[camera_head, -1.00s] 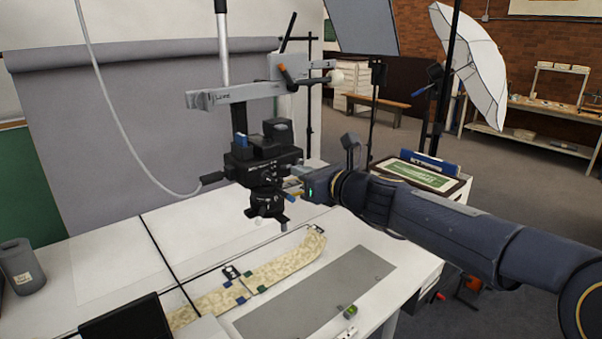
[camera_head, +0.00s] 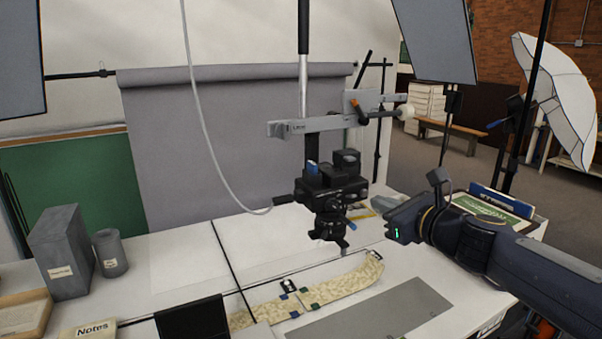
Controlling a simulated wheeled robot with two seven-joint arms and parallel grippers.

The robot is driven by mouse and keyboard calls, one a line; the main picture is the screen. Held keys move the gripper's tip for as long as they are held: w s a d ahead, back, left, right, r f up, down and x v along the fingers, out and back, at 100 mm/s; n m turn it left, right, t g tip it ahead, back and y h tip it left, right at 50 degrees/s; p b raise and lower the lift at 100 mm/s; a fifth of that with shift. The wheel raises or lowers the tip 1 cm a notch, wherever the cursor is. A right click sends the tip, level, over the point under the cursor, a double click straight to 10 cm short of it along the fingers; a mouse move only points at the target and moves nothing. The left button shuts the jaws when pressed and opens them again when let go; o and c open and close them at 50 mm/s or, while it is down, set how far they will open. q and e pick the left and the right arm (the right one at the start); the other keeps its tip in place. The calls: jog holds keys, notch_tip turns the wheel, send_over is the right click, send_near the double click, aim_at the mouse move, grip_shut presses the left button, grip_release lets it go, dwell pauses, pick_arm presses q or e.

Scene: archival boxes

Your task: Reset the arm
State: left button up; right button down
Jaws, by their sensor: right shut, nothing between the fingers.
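My right arm comes in from the right edge. Its dark gripper (camera_head: 391,232), with a small green light, is shut and holds nothing that I can see. It is above the back right part of the white table, just right of the black camera mount (camera_head: 333,190) on its hanging column. A narrow gap shows between them in the picture; their true distance in depth is hard to tell. The fingertips are small and hard to make out. My left gripper is not in view.
A patterned strip (camera_head: 335,286) and a grey mat (camera_head: 375,312) lie on the table (camera_head: 185,262). A grey box (camera_head: 62,252) and a grey cup (camera_head: 110,253) stand at left. A framed green print (camera_head: 492,208) is behind my arm. A white umbrella (camera_head: 560,95) stands at back right.

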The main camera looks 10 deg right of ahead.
jog(key=s+a+f+n+g+y+b, duration=0.1)
jog(key=s+a+f+n+g, duration=0.1)
jog(key=s+f+n, duration=0.4)
jog(key=s+a+f+n+g+b, duration=0.1)
jog(key=s+a+f+n+g, duration=0.15)
jog(key=s+n, duration=0.65)
jog(key=s+d+f+n+g+h, duration=0.3)
jog(key=s+f+n+g, duration=0.2)
jog(key=s+f+n, duration=0.7)
jog(key=s+f+b, duration=0.1)
jog(key=s+f, duration=0.3)
jog(key=s, duration=0.1)
jog(key=shift+s+f+n+h, duration=0.2)
jog(key=shift+f+n+h, duration=0.1)
